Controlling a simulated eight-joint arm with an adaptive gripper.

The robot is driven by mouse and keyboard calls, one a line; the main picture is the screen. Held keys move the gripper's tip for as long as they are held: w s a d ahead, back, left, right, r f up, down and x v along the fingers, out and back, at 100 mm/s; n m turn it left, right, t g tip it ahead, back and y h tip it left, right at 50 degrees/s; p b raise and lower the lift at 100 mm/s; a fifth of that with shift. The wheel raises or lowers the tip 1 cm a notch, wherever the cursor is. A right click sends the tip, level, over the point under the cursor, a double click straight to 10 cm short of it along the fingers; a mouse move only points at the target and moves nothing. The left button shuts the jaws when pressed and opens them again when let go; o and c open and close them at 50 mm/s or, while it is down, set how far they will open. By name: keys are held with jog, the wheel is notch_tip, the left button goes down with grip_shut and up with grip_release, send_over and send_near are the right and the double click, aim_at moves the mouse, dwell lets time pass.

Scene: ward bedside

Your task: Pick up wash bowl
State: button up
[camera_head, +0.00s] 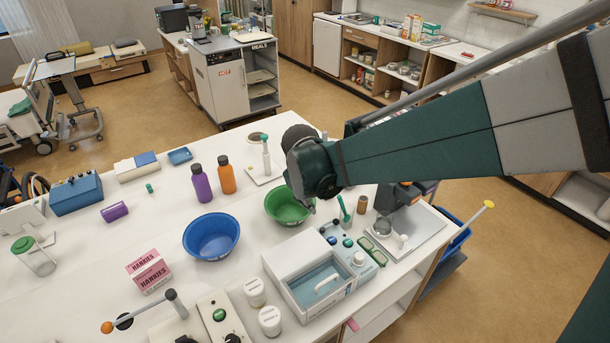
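Two round bowls stand on the white table, and I cannot tell which one the task calls the wash bowl. The blue bowl (211,238) is near the middle of the table, upright and apparently empty. The green bowl (290,208) is to its right and a little farther back, also upright, just below the dark rounded end of my arm in the picture. My arm comes in from the right and partly covers the view near the green bowl's rim. My gripper's fingers cannot be made out.
Purple (201,183) and orange (226,174) bottles stand behind the bowls. A pink hankies box (148,271) is front left of the blue bowl. Bare tabletop lies left of the blue bowl.

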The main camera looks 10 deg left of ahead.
aim_at(283, 225)
jog(key=a+f+n, duration=0.3)
jog(key=a+f, duration=0.6)
jog(key=a, duration=0.4)
jog(key=shift+w+f+h+p, duration=0.25)
jog(key=shift+f+h+p, duration=0.05)
jog(key=shift+f+p, duration=0.1)
jog(key=shift+x, duration=1.3)
jog(key=shift+f, duration=0.1)
jog(key=shift+x, duration=2.5)
jog(key=shift+w, duration=0.1)
grip_shut()
